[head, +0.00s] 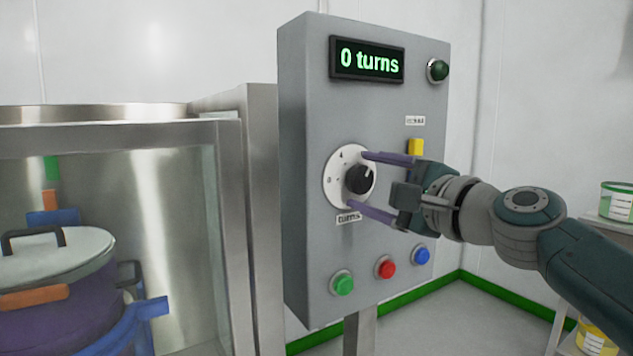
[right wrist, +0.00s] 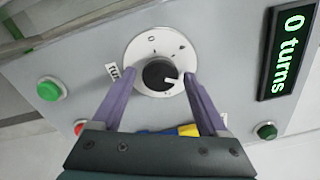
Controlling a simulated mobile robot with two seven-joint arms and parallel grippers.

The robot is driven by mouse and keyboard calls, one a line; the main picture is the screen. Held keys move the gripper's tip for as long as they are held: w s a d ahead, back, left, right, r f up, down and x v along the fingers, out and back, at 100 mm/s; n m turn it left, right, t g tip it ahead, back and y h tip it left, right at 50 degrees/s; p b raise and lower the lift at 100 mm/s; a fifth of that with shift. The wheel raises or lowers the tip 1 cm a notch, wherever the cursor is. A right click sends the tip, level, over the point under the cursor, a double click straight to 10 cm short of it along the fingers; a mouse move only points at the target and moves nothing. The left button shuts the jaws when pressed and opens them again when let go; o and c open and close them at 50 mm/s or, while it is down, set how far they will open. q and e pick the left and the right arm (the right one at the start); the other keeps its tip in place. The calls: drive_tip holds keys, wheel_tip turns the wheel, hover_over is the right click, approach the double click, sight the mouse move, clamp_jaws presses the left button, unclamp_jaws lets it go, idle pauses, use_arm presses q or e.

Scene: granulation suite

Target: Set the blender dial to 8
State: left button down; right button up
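The blender dial (head: 360,180) is a black knob with a white pointer mark on a round white numbered plate (head: 332,192), on a grey control panel (head: 310,120). In the head view its mark points to the upper right; the number it points at is too small to read. The display (head: 367,61) reads "0 turns". My right gripper (head: 357,179) is open, its purple fingers on either side of the knob. In the right wrist view the knob (right wrist: 157,75) sits between the fingertips (right wrist: 159,77), with gaps on both sides. My left gripper is not in view.
The panel also has a yellow switch (head: 416,147), a green lamp (head: 438,70), and green (head: 342,284), red (head: 385,268) and blue (head: 421,255) buttons below the dial. A steel-framed glass enclosure (head: 232,200) with a lidded purple pot (head: 60,325) stands left. Shelved tins (head: 616,202) are right.

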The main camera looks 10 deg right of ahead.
drive_tip(key=shift+o, duration=0.3)
drive_tip(key=shift+s, duration=0.1)
drive_tip(key=shift+s+d, duration=0.15)
drive_tip(key=shift+s, duration=0.1)
drive_tip(key=p+v, duration=0.2)
drive_tip(key=v, duration=0.7)
